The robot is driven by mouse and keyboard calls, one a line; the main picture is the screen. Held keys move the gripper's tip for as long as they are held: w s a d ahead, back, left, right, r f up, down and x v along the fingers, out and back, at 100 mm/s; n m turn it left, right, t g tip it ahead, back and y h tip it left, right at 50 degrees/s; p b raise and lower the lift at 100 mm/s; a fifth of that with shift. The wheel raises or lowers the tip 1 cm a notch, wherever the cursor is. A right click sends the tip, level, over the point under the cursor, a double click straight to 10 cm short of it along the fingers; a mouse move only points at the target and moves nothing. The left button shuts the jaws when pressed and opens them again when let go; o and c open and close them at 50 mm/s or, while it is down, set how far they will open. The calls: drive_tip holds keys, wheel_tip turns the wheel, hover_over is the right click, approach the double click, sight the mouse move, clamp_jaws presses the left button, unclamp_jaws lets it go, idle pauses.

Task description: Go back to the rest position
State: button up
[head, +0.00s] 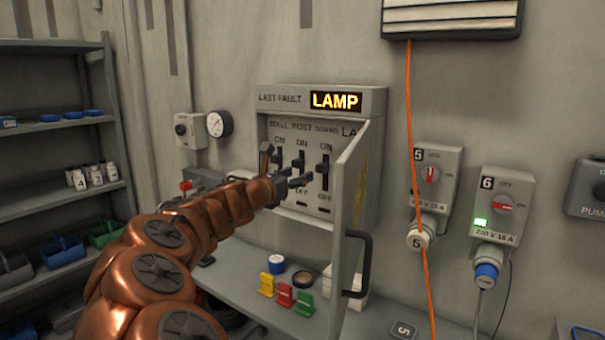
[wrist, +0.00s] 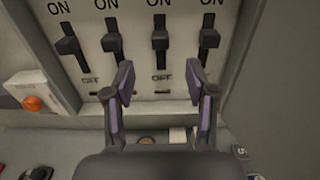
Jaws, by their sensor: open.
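My copper-coloured arm reaches from the lower left towards the grey switch panel (head: 370,98) on the wall. My gripper (head: 283,172) is in front of the panel's switches in the head view. In the wrist view my gripper (wrist: 160,85) is open, its two fingers apart with nothing between them. The black switch levers (wrist: 159,35) stand in a row beyond the fingertips, under ON labels. The panel's door (head: 345,220) stands open to the right, with a dark handle. A lit display (head: 336,101) on the panel reads LAMP.
Below the panel is a bench (head: 245,296) with yellow, red and green clips (head: 284,294) and a roll. A shelf rack (head: 60,130) stands at the left. Sockets 5 (head: 436,180) and 6 (head: 502,205) are on the right wall. An orange cable (head: 415,150) hangs beside the open door.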

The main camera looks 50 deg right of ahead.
drive_tip(key=shift+a, duration=0.45)
idle(0.4)
drive_tip(key=s+a+f+m+g+y, duration=0.2)
drive_tip(key=s+a+f+m+y, duration=0.5)
drive_tip(key=s+a+f+m, duration=0.45)
drive_tip(key=s+a+f+m+y, duration=0.2)
drive_tip(key=s+a+f+y, duration=0.1)
drive_tip(key=a, duration=0.8)
drive_tip(key=s+a+f+m+y, duration=0.2)
drive_tip(key=s+a+f+y, duration=0.2)
drive_tip(key=a, duration=0.7)
drive_tip(key=s+a+f+m+y, duration=0.3)
drive_tip(key=s+a+f, duration=0.4)
drive_tip(key=a, duration=0.4)
drive_tip(key=shift+f+y, duration=0.4)
drive_tip(key=shift+y, duration=0.1)
